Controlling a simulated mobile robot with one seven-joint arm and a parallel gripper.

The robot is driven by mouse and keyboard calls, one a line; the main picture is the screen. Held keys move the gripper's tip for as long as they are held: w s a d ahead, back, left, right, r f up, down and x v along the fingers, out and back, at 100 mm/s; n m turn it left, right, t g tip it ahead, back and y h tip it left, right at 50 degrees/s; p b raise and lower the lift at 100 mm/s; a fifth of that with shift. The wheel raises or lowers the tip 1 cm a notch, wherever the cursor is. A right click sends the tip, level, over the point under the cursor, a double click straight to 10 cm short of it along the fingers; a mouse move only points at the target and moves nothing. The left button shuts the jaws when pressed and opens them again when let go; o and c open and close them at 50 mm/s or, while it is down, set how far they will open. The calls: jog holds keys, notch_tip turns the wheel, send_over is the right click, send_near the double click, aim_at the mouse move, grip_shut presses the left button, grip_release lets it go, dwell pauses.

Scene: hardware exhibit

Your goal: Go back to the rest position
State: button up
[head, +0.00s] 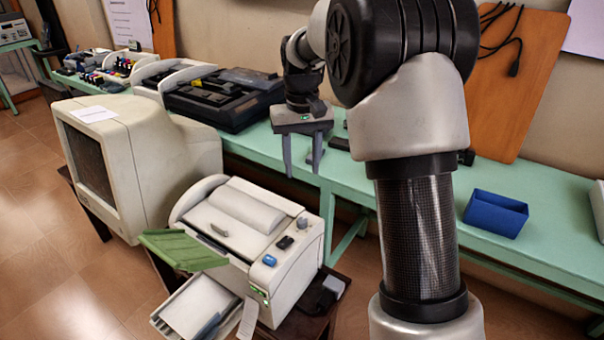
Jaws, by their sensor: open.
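My gripper (301,168) hangs at the middle of the head view, pointing down. Its two grey fingers are apart and nothing shows between them. It is in front of the green bench (345,182), above and behind the off-white printer (255,232). It looks clear of the printer, though the exact gap to the bench edge cannot be told. My arm fills the centre right of the view and hides part of the bench.
A blue open box (495,214) stands on the bench at right. An old monitor (135,160) is left of the printer, which has a green tray (182,249). Black equipment (222,97) lies on the bench behind. Tiled floor (60,285) is free at lower left.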

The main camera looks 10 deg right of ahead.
jog(key=shift+r, duration=0.1)
jog(key=s+r+t, duration=0.3)
jog(key=s+r, duration=0.7)
jog(key=s, duration=0.5)
jog(key=s+f+t, duration=0.2)
jog(key=s+t, duration=0.1)
jog(key=s, duration=1.1)
notch_tip(320, 180, up, 14)
jog(key=p, duration=1.4)
jog(key=shift+w+d+r, duration=0.15)
jog(key=shift+d, duration=0.1)
